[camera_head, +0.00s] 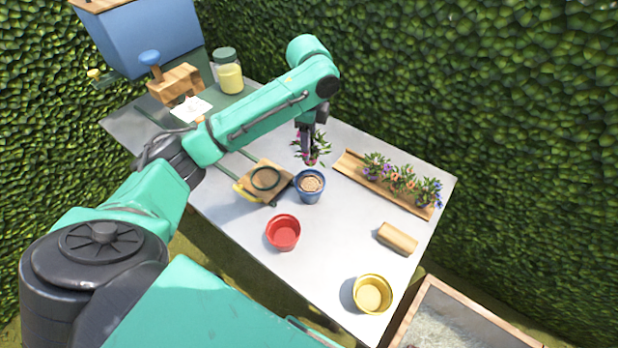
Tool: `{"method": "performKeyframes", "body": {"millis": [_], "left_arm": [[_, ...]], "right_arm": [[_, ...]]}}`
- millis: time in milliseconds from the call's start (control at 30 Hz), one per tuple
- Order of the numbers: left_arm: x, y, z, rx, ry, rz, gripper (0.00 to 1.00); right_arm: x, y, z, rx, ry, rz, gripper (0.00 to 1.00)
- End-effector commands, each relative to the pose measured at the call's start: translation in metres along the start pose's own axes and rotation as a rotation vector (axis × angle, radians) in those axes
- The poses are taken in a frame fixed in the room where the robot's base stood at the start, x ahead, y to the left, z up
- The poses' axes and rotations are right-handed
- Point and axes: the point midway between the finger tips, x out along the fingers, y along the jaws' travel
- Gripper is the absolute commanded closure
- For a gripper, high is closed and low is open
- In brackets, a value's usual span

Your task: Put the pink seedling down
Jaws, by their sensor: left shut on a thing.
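My left gripper (307,156) points down and is shut on the pink seedling (320,146), a small green plant with pink flowers. The fingers hide part of the seedling. In the picture they are just above and behind the blue pot (309,196), which has tan-brown filling. I cannot tell whether the seedling touches the pot. My right gripper is not in view.
A wooden tray (350,166) with several flowering seedlings is right of the gripper. Hedges rise behind the table.

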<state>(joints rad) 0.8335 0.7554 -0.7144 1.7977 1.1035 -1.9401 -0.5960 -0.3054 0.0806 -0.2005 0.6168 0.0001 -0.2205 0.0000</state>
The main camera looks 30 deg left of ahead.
Motion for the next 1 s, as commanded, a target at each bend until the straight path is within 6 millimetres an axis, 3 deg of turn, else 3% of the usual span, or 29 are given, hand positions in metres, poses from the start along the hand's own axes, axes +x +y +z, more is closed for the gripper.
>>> {"method": "performKeyframes", "body": {"millis": [300, 700, 1000], "left_arm": [[0.061, 0.001, 0.001, -0.001, -0.002, 0.002, 1.0], [0.124, 0.001, 0.0, 0.0, -0.001, 0.002, 1.0], [0.132, 0.0, 0.0, 0.001, -0.001, -0.002, 1.0]], "right_arm": [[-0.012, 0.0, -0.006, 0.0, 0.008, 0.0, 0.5], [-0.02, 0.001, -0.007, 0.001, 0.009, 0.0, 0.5], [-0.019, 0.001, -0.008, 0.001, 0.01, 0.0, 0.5]]}}
